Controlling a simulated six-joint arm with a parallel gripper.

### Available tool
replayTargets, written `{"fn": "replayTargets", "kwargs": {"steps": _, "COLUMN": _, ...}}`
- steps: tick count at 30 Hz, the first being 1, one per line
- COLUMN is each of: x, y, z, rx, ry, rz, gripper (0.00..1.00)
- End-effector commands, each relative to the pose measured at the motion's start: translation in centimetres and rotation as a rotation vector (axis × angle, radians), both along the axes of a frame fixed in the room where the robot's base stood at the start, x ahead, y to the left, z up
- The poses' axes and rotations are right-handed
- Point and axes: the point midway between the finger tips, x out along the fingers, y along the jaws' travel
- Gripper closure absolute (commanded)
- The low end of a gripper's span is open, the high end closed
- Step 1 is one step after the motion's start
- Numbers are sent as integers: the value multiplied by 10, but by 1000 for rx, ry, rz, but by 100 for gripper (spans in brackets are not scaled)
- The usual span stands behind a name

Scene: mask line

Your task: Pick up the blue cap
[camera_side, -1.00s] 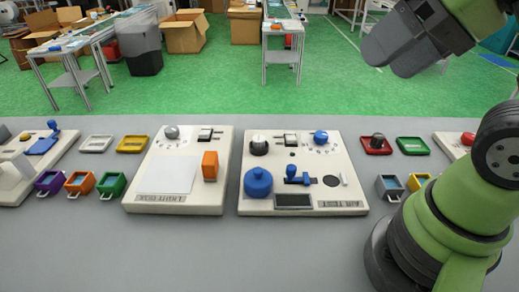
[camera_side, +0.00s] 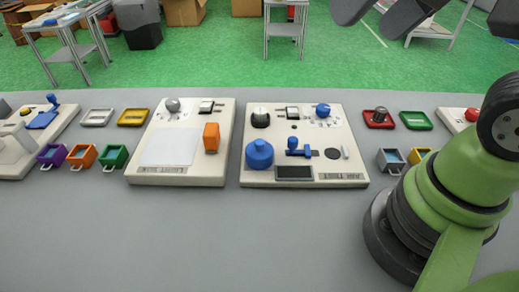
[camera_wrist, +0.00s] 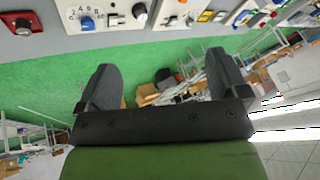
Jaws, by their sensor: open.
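The blue cap (camera_side: 259,155) is a round, knobbed piece on the front left of the white AIR TEST panel (camera_side: 225,183) in the side view. It looks upright. My gripper (camera_side: 366,24) is at the top right edge of the side view, high above and well apart from the cap, partly cut off by the frame. In the wrist view my gripper (camera_wrist: 163,60) has its two fingers wide apart with nothing between them. I cannot make out the cap in the wrist view.
Beside the cap are a blue lever (camera_side: 298,148), a black knob (camera_side: 260,117) and a blue knob (camera_side: 322,110). A light box (camera_side: 135,178) with an orange switch (camera_side: 211,137) stands to the left. Small trays and bins flank both panels. The grey table front is clear.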

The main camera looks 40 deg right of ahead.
Motion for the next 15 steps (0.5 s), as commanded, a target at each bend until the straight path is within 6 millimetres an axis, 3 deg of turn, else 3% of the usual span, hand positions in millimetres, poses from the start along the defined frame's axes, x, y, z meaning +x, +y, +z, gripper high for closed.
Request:
{"fn": "replayTargets", "kwargs": {"steps": 8, "x": 77, "y": 14, "z": -43, "rx": -97, "ry": 218, "rz": 115, "gripper": 8}}
{"fn": "replayTargets", "kwargs": {"steps": 15, "x": 126, "y": 32, "z": -117, "rx": -183, "ry": 385, "rz": 223, "gripper": 8}}
